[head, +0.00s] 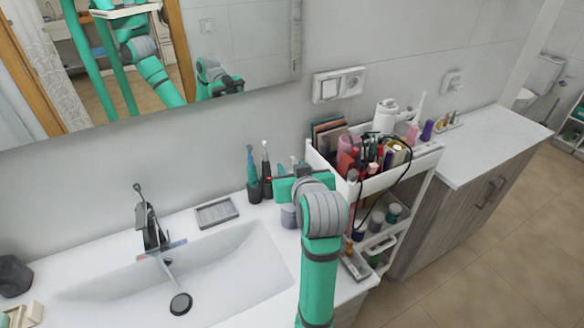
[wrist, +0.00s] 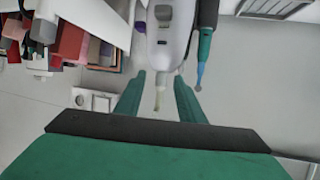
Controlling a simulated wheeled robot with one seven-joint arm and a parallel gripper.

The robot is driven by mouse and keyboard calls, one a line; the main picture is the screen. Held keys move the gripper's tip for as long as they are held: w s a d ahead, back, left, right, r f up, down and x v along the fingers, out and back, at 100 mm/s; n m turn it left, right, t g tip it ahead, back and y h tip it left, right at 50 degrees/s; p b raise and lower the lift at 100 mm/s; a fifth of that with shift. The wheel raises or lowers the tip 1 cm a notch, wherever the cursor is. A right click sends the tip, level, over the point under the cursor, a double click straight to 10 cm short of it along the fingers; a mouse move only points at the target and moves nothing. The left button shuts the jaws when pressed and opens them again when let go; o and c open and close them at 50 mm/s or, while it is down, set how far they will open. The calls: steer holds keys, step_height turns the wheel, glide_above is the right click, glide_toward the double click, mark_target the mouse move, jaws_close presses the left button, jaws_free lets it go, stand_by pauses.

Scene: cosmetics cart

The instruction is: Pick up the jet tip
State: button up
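The jet tip (wrist: 159,98) is the thin pale nozzle on the end of a white handle-like device (wrist: 172,35) in the wrist view. It appears between the two green fingers of my gripper (wrist: 158,82), with a gap on each side. The fingers are open and hold nothing. I cannot tell exactly how deep the tip lies between them. The wrist picture looks upside down. In the head view my gripper (head: 288,187) is over the counter's back edge, between the toothbrushes and the cart. My wrist hides the device and the tip there.
A dark teal toothbrush (wrist: 205,42) stands close to the device, and toothbrushes (head: 252,172) show left of my gripper. The crowded white cart (head: 428,152) is to the right. The sink (head: 222,270) lies left.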

steer(key=shift+w+a+f, duration=0.1)
steer(key=shift+w+a, duration=0.05)
steer(key=shift+w, duration=0.2)
jaws_close()
